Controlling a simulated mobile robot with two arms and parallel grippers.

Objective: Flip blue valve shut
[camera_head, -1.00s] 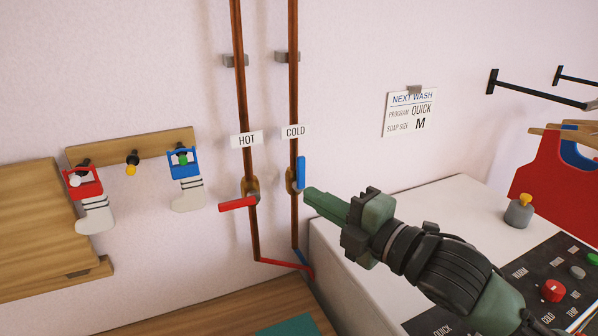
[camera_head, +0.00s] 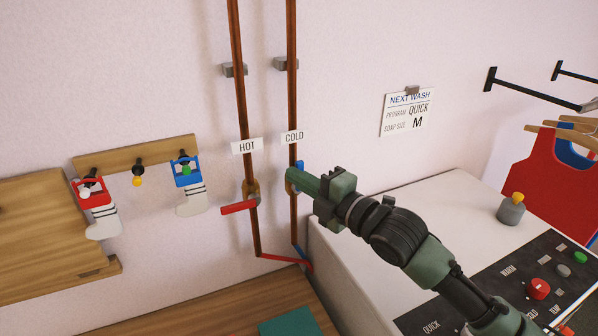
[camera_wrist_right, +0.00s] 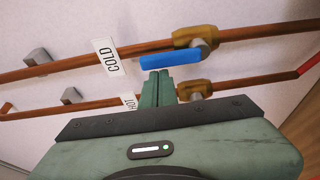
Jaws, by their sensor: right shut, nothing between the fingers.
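The blue valve handle (camera_head: 300,165) is on the copper pipe labelled COLD and is mostly hidden behind my gripper in the head view. In the right wrist view the blue handle (camera_wrist_right: 172,60) lies along its pipe, by the brass valve body (camera_wrist_right: 197,37). My right gripper (camera_head: 291,175) is shut and empty, with its fingertips at the handle. In the wrist view the fingertips (camera_wrist_right: 158,74) are just below the middle of the handle; I cannot tell whether they touch it. My left gripper is out of view.
The HOT pipe (camera_head: 242,110) runs close beside the COLD one, its red handle (camera_head: 238,207) sticking out sideways. A white washer top (camera_head: 440,205) with a dark control panel (camera_head: 500,275) lies below my right arm. Stockings hang from a peg rail (camera_head: 115,160) at left.

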